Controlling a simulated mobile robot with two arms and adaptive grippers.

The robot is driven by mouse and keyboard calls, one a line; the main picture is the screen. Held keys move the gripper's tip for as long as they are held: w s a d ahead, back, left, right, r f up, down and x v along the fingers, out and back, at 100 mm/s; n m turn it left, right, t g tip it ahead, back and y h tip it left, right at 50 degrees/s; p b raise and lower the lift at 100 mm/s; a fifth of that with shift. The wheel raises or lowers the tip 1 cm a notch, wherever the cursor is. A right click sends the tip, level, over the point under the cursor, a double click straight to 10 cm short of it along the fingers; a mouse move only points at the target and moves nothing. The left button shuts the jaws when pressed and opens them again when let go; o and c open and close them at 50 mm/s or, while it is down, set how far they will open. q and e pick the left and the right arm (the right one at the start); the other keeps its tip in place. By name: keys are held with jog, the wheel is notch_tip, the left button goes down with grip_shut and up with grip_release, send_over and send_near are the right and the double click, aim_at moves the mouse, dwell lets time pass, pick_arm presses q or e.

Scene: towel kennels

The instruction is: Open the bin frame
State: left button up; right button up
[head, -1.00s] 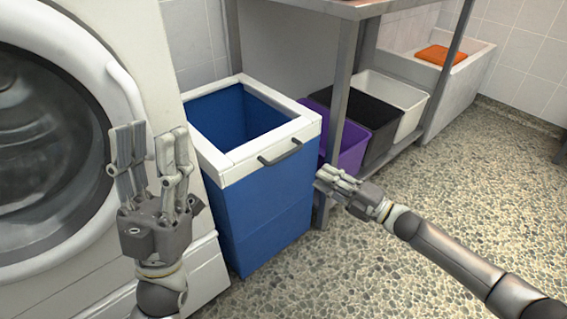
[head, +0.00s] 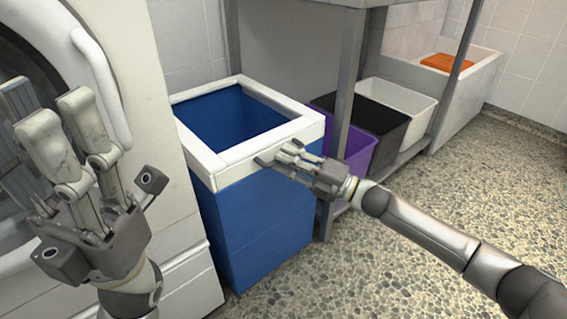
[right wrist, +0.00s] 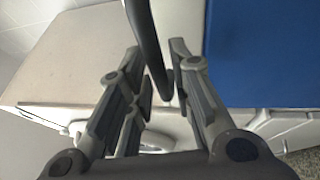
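The bin frame (head: 226,172) is a white rim around the top of a tall blue bin (head: 255,225); it stands level, and the bin is open at the top. Its dark handle (right wrist: 150,45) runs between the fingers of my right gripper (right wrist: 155,52) in the right wrist view. In the head view my right gripper (head: 276,155) is at the front of the rim and hides the handle. Its fingers are apart, one on each side of the handle. My left gripper (head: 42,105) is open and empty, in front of the washing machine.
A white washing machine (head: 165,205) stands close on the bin's left. A metal table leg (head: 347,75) stands on its right, with purple (head: 355,150), black (head: 365,113) and white (head: 403,95) tubs behind. The pebbled floor (head: 440,200) at right is clear.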

jog(key=shift+w+a+r, duration=0.1)
jog(key=shift+w+a, duration=0.25)
jog(key=shift+a, duration=0.2)
grip_shut()
jog(key=shift+r, duration=0.2)
